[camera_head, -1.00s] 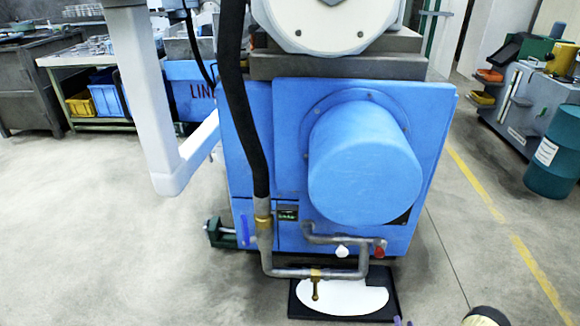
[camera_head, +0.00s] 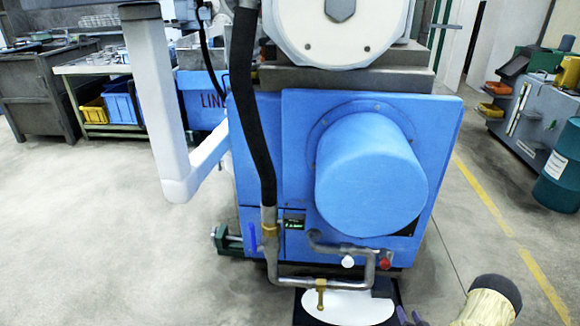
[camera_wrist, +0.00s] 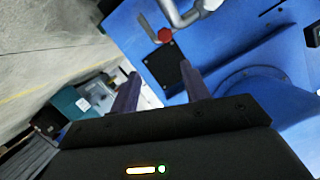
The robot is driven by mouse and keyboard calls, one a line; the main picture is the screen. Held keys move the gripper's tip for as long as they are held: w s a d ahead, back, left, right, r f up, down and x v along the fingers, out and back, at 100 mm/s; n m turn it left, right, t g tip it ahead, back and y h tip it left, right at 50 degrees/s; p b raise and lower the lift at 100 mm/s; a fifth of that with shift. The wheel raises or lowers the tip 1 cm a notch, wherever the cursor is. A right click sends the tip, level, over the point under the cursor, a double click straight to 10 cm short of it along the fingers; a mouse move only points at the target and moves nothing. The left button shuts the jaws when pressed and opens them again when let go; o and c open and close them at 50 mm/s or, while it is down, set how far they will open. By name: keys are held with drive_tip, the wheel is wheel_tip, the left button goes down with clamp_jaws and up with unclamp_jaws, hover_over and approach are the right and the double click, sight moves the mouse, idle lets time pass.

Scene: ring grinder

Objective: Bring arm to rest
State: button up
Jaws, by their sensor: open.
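My gripper (camera_wrist: 160,85) shows in the wrist view with its two dark fingers spread apart and nothing between them. Beyond the fingers is the blue machine (camera_wrist: 260,45), with a red knob (camera_wrist: 164,35) and a grey pipe (camera_wrist: 187,14) near the top. In the head view, part of my arm (camera_head: 492,300) shows at the bottom right, in front of the machine and to its right.
The blue grinder (camera_head: 270,150) fills the middle, with a round blue housing (camera_head: 370,175) and a hose (camera_head: 250,120). A dark tray (camera_head: 308,312) lies below its pipe. A teal drum (camera_head: 562,165) and grey cabinet (camera_head: 535,110) stand right. Open floor (camera_head: 90,240) lies left.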

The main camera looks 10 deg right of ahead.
drive_tip(key=w+a+r+n+g, duration=0.1)
drive_tip(key=w+a+r+g, duration=0.2)
drive_tip(key=r, duration=0.4)
drive_tip(key=w+a+r+n+g+y+p, duration=0.1)
drive_tip(key=w+a+r+n, duration=0.15)
drive_tip(key=a+r, duration=0.35)
drive_tip(key=w+a+r+n+g, duration=0.1)
drive_tip(key=w+a+r+g, duration=0.2)
drive_tip(key=r, duration=0.5)
drive_tip(key=s+a+r+n+g+y+p, duration=0.15)
drive_tip(key=s+a+r+g, duration=0.35)
drive_tip(key=s+a+r, duration=1.25)
drive_tip(key=w+a+r+p+v, duration=0.1)
drive_tip(key=w+p+v, duration=0.2)
drive_tip(key=p+v, duration=1.4)
drive_tip(key=w+a+r+p+v, duration=0.1)
drive_tip(key=w+p+v, duration=0.3)
drive_tip(key=p+v, duration=1.4)
drive_tip(key=p, duration=0.3)
drive_tip(key=shift+w+r, duration=0.15)
drive_tip(key=shift+w, duration=0.05)
drive_tip(key=shift+a, duration=0.1)
